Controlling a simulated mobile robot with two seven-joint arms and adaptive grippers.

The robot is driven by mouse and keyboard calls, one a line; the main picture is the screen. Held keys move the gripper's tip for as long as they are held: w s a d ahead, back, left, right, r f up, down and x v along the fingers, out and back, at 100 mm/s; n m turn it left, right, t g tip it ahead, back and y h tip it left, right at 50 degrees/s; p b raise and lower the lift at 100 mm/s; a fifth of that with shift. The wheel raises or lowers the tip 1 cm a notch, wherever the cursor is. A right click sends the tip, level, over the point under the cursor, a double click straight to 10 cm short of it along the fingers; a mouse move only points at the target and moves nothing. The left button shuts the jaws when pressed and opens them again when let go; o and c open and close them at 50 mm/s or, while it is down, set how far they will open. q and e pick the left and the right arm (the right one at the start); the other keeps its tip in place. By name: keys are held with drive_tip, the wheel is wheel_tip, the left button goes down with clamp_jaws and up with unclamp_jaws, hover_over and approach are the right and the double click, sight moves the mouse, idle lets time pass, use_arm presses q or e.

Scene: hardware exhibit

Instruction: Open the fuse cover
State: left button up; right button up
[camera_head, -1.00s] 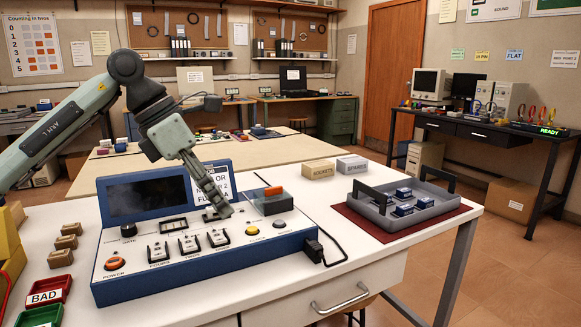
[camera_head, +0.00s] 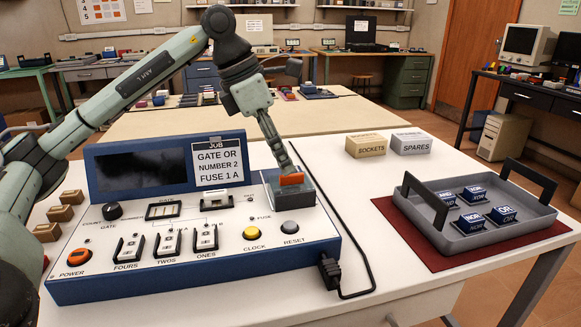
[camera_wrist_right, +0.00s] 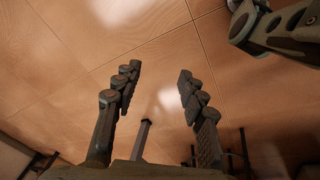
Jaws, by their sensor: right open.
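The blue console (camera_head: 190,268) stands on the white table, with a dark screen and a card reading "GATE OR NUMBER 2 FUSE 1 A". At its right back corner is a grey fuse box (camera_head: 292,200) with an orange tab (camera_head: 291,180) on its cover. The cover looks closed. My left gripper (camera_head: 286,168) points down at the orange tab, its fingertips just behind or touching it; contact and finger gap cannot be made out. My right gripper (camera_wrist_right: 158,70) is open and empty above the floor in the right wrist view.
A grey tray (camera_head: 470,238) with several blue blocks stands right of the console on a dark red mat (camera_head: 520,246). The sockets box (camera_head: 366,146) and spares box (camera_head: 411,143) are behind it. A black cable (camera_head: 362,240) runs beside the console.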

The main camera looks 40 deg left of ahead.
sight(291, 184)
use_arm(q)
drive_tip(key=shift+x, duration=1.2)
drive_tip(key=shift+w+d+f, duration=0.15)
drive_tip(key=shift+w+f, duration=0.1)
drive_tip(key=shift+f, duration=0.2)
use_arm(e)
drive_tip(key=shift+w+r, duration=0.35)
drive_tip(key=shift+w, duration=0.45)
use_arm(q)
drive_tip(key=shift+c, duration=0.3)
clamp_jaws()
